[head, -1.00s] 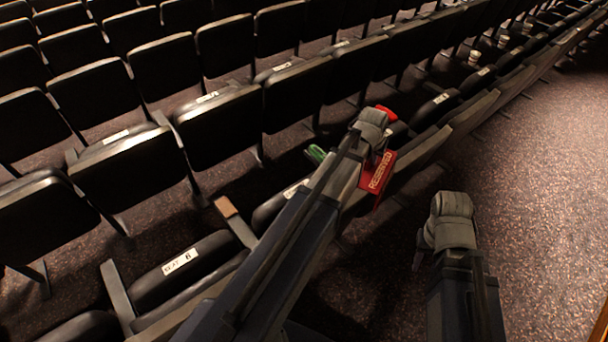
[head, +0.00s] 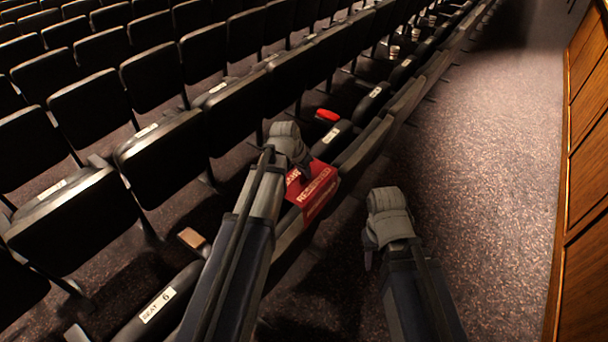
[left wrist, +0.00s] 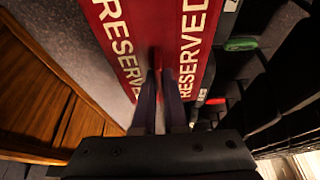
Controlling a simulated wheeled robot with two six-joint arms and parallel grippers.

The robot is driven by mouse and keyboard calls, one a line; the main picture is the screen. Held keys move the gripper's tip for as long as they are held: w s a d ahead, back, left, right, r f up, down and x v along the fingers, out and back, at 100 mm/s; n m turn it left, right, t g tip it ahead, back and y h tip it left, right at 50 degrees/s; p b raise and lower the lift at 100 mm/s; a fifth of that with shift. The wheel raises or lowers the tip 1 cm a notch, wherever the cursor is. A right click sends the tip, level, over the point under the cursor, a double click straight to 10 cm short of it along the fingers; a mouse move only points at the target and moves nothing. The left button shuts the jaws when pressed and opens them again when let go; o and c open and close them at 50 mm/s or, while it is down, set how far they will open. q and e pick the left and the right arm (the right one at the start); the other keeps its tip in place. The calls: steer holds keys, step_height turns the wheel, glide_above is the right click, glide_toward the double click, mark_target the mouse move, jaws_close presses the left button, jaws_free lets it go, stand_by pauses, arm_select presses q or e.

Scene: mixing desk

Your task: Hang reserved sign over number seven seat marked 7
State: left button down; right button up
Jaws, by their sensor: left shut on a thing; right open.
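My left gripper (head: 298,172) is shut on the red reserved sign (head: 318,190), a folded panel with white lettering. In the left wrist view the fingers (left wrist: 163,95) grip its middle fold, with a lettered red panel (left wrist: 115,40) on either side. The sign is at the backrests of the nearest row, beyond the seat labelled 6 (head: 158,304). I cannot tell whether it rests on a backrest or hangs just above it. The seat marked 7 is not readable; my left arm covers that part of the row. My right gripper (head: 370,262) is open and empty over the aisle.
A green object (left wrist: 240,44) shows in the left wrist view. The carpeted aisle (head: 480,180) is clear, with a wooden wall (head: 588,200) at the right.

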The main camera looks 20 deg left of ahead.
arm_select(q)
steer(key=shift+f, duration=0.15)
step_height(320, 180, down, 16)
steer(key=b, duration=1.6)
steer(key=c, duration=0.9)
jaws_free()
steer(key=shift+r, duration=0.2)
steer(key=p+v, duration=0.7)
steer(key=shift+s+r, duration=0.1)
steer(key=shift+r, duration=0.15)
